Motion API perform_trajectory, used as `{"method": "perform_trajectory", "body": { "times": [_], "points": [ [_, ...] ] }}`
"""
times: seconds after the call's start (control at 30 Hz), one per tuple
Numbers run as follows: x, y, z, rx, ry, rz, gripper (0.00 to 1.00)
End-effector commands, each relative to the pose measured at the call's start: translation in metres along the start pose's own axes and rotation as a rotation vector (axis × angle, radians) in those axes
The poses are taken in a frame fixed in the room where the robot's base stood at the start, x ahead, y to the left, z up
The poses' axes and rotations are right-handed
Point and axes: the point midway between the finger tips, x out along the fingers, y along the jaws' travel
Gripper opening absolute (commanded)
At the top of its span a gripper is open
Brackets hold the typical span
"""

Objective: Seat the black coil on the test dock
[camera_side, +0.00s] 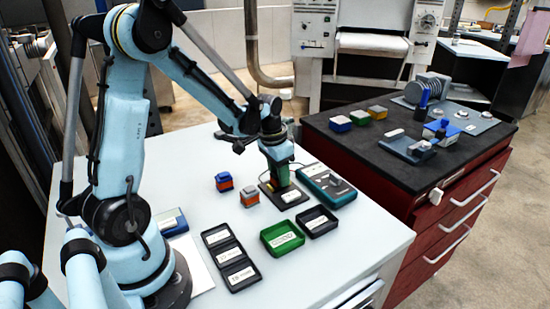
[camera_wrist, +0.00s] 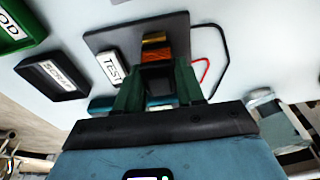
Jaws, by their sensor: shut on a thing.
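My gripper (camera_side: 279,180) is low over the test dock, a dark flat plate (camera_side: 268,189) with a white label. In the wrist view my gripper's green fingers (camera_wrist: 158,88) are shut on the black coil (camera_wrist: 158,76), which has a black end and a copper-orange winding. The dock plate (camera_wrist: 105,40) and its TEST label (camera_wrist: 112,68) show beyond and beside the coil. A brass-coloured piece (camera_wrist: 154,38) is just past the winding. The fingers hide most of the coil in the side view. I cannot tell whether its underside touches the dock.
Two other orange-wound coils, one blue (camera_side: 224,182) and one grey (camera_side: 249,197), stand left of the dock. A teal meter (camera_side: 328,186) is close on the right. A green tray (camera_side: 282,238), a black scrap tray (camera_side: 317,222) and a labelled compartment tray (camera_side: 230,258) lie in front.

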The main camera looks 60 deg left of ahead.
Motion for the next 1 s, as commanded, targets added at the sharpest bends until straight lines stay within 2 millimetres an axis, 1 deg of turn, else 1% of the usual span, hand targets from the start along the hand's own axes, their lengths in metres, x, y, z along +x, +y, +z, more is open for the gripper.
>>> {"method": "perform_trajectory", "body": {
  "times": [0.4,0.43,0.6,0.8,0.93,1.0],
  "points": [
    [0.0014,0.0000,0.0002,0.000,0.000,0.000,0.03],
    [0.0013,0.0000,0.0002,0.000,0.000,0.000,0.43],
    [0.0013,0.0000,0.0002,0.000,0.000,0.000,0.68],
    [0.0013,0.0000,0.0002,0.000,0.000,0.000,0.68],
    [0.0014,0.0000,0.0003,0.000,0.000,0.000,0.88],
    [0.0014,0.0000,0.0003,0.000,0.000,0.000,0.89]
  ]
}}
